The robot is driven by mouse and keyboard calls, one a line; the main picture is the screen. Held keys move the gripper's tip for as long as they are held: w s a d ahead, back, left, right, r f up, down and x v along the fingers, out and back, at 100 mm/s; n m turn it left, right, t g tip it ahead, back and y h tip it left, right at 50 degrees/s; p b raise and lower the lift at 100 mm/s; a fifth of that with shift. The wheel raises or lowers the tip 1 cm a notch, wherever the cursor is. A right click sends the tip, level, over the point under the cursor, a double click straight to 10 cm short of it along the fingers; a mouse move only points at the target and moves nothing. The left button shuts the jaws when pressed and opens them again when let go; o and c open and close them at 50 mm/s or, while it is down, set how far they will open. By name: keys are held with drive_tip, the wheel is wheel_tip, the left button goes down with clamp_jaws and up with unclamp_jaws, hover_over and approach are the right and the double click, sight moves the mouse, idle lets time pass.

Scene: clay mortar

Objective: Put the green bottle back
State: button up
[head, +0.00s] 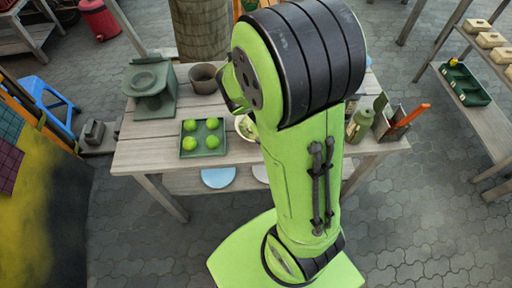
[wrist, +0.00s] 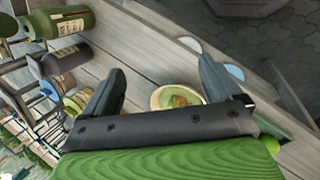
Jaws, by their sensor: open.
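The green bottle (head: 359,125) stands on the right part of the wooden table in the head view. In the wrist view a green bottle with a pale label (wrist: 62,22) shows at the upper left, outside my fingers. My gripper (wrist: 162,68) is open with its fingers wide apart over the table. No bottle is between the fingers; a small bowl with green and brown contents (wrist: 168,96) shows in the gap, and I cannot tell its distance. In the head view my arm hides my gripper and the middle of the table.
A dark bottle (wrist: 62,62) and a tan-lidded jar (wrist: 76,102) stand near the green bottle in the wrist view. The wooden table (head: 140,155) also holds a green tray with green balls (head: 203,153), a brown pot (head: 203,79) and a dark green stand (head: 150,88). Shelves stand at right.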

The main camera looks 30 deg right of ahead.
drive_tip(key=s+a+r+m+t+y, duration=0.1)
drive_tip(key=s+a+r+t+y, duration=0.3)
drive_tip(key=a+r, duration=0.9)
drive_tip(key=s+r+t, duration=0.1)
drive_tip(key=s+t, duration=0.1)
drive_tip(key=s, duration=0.1)
drive_tip(key=shift+s+t, duration=0.15)
drive_tip(key=shift+t, duration=0.15)
drive_tip(key=shift+d, duration=0.1)
